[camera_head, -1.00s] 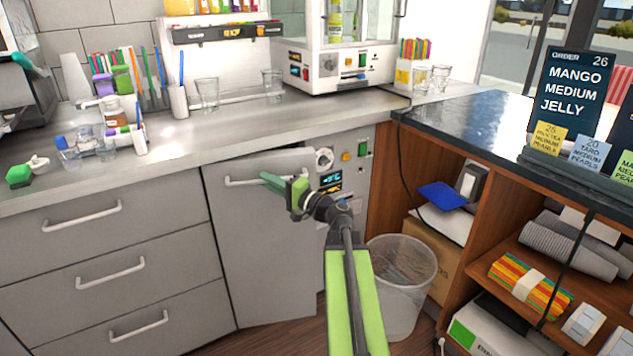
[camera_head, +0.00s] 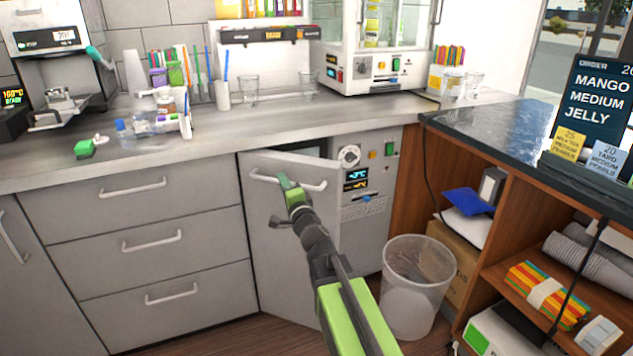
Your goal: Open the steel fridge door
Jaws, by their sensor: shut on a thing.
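The steel fridge door (camera_head: 275,222) is under the counter at the middle of the head view. It stands ajar, its right edge swung out from the frame. Its horizontal bar handle (camera_head: 262,176) runs near its top. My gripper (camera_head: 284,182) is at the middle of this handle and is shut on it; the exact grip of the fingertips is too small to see. My green and black arm reaches up to it from the bottom and covers part of the door's right side. The control panel (camera_head: 356,180) with a dial and lit displays shows right of the door.
A clear waste bin (camera_head: 417,283) stands on the floor right of the door, close to my arm. A wooden shelf unit (camera_head: 462,150) is on the right. Drawers (camera_head: 150,240) are on the left. The counter (camera_head: 190,160) above holds cups and tools.

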